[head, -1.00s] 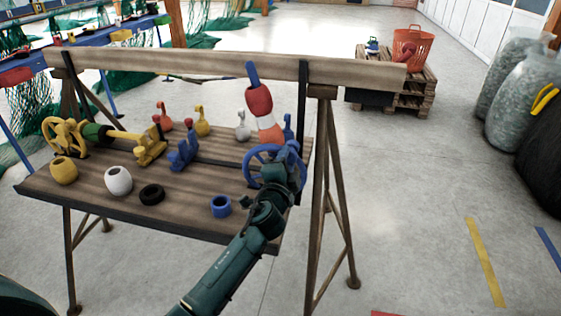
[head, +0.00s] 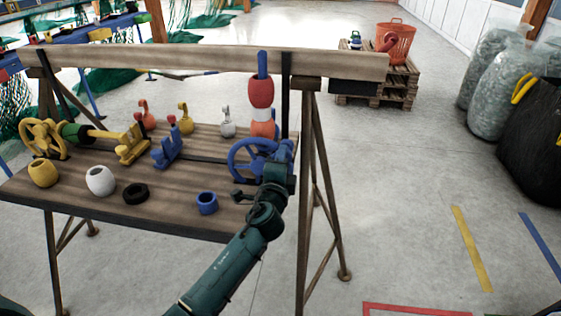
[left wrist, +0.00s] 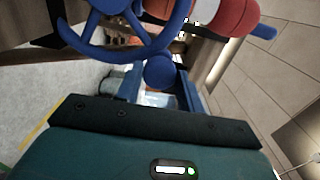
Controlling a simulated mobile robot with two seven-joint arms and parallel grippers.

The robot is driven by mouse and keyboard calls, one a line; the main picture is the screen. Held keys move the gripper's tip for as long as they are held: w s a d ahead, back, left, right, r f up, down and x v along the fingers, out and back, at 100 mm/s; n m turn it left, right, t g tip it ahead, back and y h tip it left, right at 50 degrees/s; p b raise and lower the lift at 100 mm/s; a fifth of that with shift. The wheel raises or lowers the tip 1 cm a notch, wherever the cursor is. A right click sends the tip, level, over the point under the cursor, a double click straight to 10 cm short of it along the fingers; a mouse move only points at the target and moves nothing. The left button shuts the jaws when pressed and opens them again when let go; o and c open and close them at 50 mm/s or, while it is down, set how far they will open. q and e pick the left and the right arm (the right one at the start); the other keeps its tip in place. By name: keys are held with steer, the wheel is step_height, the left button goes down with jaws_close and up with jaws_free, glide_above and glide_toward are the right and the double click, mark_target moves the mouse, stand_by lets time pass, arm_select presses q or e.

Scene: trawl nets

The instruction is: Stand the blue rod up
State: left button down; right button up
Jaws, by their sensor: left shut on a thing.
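The blue rod (head: 262,64) carries red and white floats (head: 261,92) and stands close to upright at the right end of the wooden bench. Its lower end is hidden behind the blue handwheel (head: 247,150). My left gripper (head: 275,168) is at the right side of this wheel, shut on it, apparently at its round blue knob (left wrist: 159,72). The fingertips are largely hidden. The left wrist view also shows the wheel's rim (left wrist: 120,55), the red and white floats (left wrist: 222,14) and the rod's blue tip (left wrist: 264,31). My right gripper is not in view.
The wooden bench (head: 95,213) also holds a yellow wheel (head: 42,137), a yellow pot (head: 43,172), a white pot (head: 100,180), a black ring (head: 136,193) and a blue ring (head: 207,202). A wooden beam (head: 190,63) crosses behind.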

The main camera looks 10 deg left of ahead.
arm_select(q)
steer(key=shift+d, duration=0.15)
steer(key=c, duration=1.1)
jaws_free()
steer(key=shift+f, duration=0.1)
steer(key=shift+o, duration=1)
steer(key=shift+s, duration=0.1)
steer(key=s, duration=1.3)
steer(key=shift+d, duration=0.3)
